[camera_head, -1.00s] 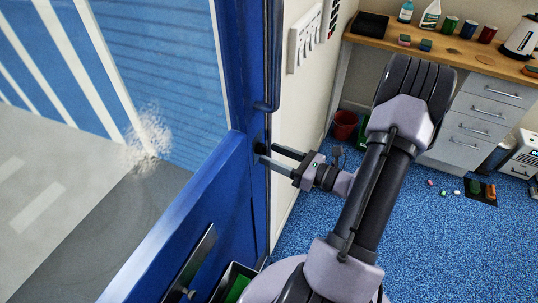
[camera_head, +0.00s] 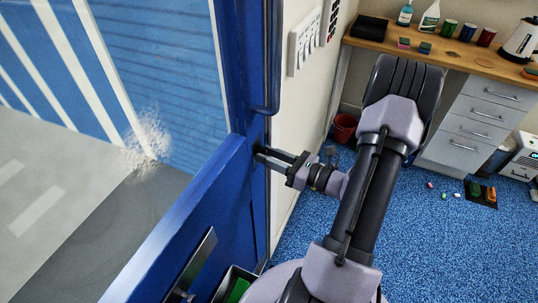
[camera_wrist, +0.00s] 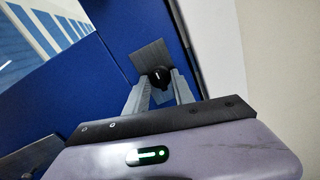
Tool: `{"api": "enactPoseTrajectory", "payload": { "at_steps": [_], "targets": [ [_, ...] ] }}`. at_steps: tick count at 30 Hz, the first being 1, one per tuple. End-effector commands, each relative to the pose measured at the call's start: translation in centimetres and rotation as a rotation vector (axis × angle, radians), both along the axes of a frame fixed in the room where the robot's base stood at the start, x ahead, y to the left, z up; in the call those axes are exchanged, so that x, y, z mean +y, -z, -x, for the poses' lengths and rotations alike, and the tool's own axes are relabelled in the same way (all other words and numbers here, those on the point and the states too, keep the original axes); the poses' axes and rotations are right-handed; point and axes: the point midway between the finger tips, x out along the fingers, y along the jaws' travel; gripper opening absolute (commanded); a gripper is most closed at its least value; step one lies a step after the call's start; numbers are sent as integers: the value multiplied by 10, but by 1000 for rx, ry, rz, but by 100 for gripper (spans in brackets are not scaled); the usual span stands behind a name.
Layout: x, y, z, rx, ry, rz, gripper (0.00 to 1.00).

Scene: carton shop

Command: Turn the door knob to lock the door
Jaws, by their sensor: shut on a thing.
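The blue door (camera_head: 185,215) with a large window stands on the left in the head view. Its black door knob (camera_wrist: 158,77) sits on a grey plate (camera_wrist: 150,55) in the wrist view and bears a short white mark. My gripper (camera_wrist: 159,88) has its two fingers on either side of the knob, shut on it. In the head view my gripper (camera_head: 262,154) reaches left to the door's edge, and the knob is mostly hidden there by the fingers.
A vertical blue handle (camera_head: 272,60) is above my gripper. A white switch panel (camera_head: 305,45) is on the wall. A wooden counter (camera_head: 455,50) holds bottles, tins and a kettle (camera_head: 522,38). A red bucket (camera_head: 344,127) stands on the blue floor (camera_head: 420,245).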

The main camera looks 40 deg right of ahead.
Motion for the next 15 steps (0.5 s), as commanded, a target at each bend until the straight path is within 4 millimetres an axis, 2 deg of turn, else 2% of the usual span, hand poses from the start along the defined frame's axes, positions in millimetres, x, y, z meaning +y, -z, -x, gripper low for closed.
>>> {"api": "enactPoseTrajectory", "payload": {
  "at_steps": [8, 15],
  "targets": [
    [0, -4, 0, 53, 1, -128, 0],
    [0, -6, 0, 136, 0, -328, 0]
  ]
}}
